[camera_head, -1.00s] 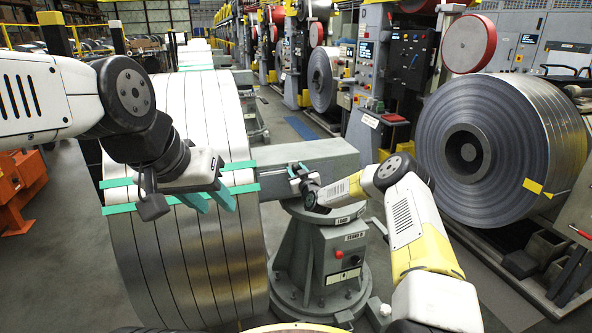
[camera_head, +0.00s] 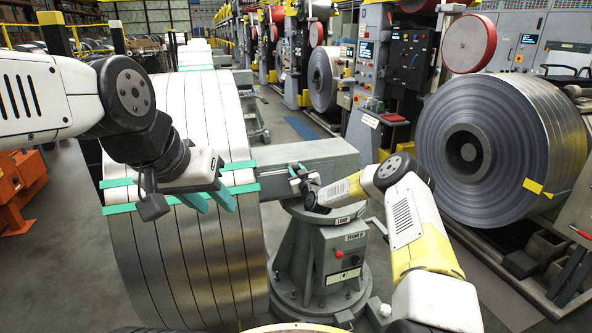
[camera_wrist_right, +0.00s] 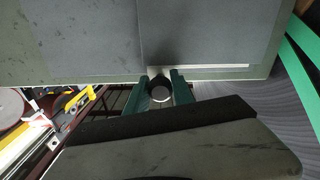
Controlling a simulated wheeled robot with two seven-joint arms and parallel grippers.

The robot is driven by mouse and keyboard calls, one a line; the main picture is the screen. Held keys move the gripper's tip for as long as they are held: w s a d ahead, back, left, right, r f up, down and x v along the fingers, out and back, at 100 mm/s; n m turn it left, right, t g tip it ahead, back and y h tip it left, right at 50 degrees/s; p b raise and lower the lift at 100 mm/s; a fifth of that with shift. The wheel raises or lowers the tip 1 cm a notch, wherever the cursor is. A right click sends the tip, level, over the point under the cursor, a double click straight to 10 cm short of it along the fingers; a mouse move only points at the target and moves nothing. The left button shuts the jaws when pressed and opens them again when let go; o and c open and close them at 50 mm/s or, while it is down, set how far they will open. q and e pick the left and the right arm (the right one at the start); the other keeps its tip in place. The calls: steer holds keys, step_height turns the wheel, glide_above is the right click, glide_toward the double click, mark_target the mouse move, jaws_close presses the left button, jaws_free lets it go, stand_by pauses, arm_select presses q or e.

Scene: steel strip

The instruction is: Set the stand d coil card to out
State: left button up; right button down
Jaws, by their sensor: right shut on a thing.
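The stand D pedestal (camera_head: 318,262) stands at the middle, with a "STAND D" label (camera_head: 356,237) and a "LOAD" label (camera_head: 343,220) above it. Its grey arm (camera_head: 285,160) carries the steel strip coil (camera_head: 200,262). My right gripper (camera_head: 296,172) is at the side of this arm. In the right wrist view its green fingers (camera_wrist_right: 160,88) are shut on a small round knob (camera_wrist_right: 160,93) at the lower edge of a flat grey plate (camera_wrist_right: 205,40). I cannot read any card marking there. My left gripper (camera_head: 211,200) is open and empty in front of the coil.
Green bands (camera_head: 122,208) cross the coil near my left gripper. A large strip coil (camera_head: 452,145) with a yellow tag stands at the right. Orange equipment (camera_head: 20,185) is at the left. Grey floor shows between the pedestal and the machines behind.

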steer(key=shift+d, duration=0.1)
stand_by(0.7)
steer(key=w+d, duration=0.1)
steer(key=d, duration=0.4)
steer(key=w+d, duration=0.2)
steer(key=d, duration=0.2)
steer(key=w+d, duration=0.1)
steer(key=d, duration=0.4)
steer(key=shift+w+d, duration=0.3)
steer(key=shift+w, duration=0.05)
steer(key=c, duration=1.4)
jaws_free()
steer(key=shift+d, duration=0.15)
steer(key=shift+o, duration=0.2)
steer(key=v, duration=0.7)
steer(key=shift+s, duration=0.35)
